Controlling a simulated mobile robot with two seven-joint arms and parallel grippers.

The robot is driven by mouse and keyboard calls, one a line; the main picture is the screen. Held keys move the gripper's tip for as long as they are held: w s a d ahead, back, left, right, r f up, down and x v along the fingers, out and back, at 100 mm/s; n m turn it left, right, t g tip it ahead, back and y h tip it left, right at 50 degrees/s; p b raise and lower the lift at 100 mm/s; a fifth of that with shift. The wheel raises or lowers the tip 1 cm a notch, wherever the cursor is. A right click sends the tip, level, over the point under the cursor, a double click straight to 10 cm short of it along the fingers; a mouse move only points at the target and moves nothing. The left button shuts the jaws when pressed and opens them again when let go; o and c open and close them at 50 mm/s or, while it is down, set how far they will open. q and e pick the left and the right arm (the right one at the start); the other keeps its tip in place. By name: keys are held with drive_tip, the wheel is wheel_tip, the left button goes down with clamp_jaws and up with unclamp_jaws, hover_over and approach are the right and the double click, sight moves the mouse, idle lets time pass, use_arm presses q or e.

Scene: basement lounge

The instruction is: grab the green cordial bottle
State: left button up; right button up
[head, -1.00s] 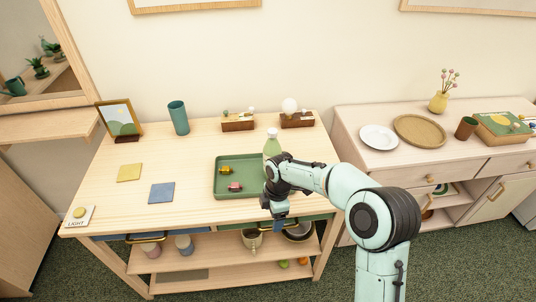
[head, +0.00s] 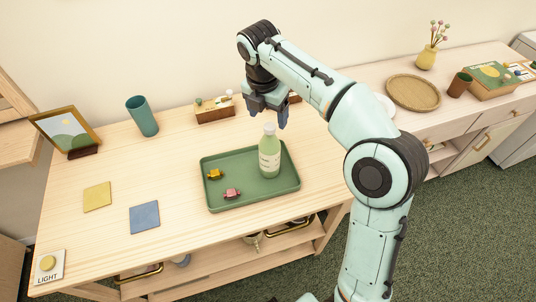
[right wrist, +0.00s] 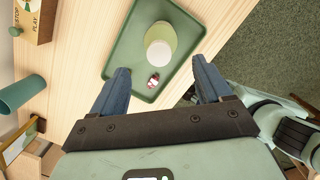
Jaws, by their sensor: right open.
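The green cordial bottle (head: 269,152) stands upright on the green tray (head: 226,201), towards the tray's right side. It has a pale cap and a light label. My right gripper (head: 267,121) is open and empty, pointing down, just above and behind the bottle in the head view. In the right wrist view the bottle (right wrist: 159,50) shows from above, beyond and between the two open fingers (right wrist: 158,84), apart from them. My left gripper is not in view.
A yellow toy car (head: 215,174) and a pink toy car (head: 232,193) lie on the tray left of the bottle. A teal cup (head: 142,116), a picture frame (head: 66,131) and a wooden box (head: 214,110) stand along the back.

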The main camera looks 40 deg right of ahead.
sight(269, 126)
drive_tip(key=f, duration=0.3)
drive_tip(key=shift+w+d+f+b, duration=0.25)
drive_tip(key=shift+f+b, duration=0.1)
drive_tip(key=shift+f, duration=0.05)
drive_tip(key=f, duration=0.3)
drive_tip(key=f+b, duration=0.1)
drive_tip(key=shift+w+d+f, duration=0.1)
drive_tip(key=shift+d+f, duration=0.2)
drive_tip(key=shift+d, duration=0.1)
drive_tip(key=shift+r, duration=0.1)
clamp_jaws()
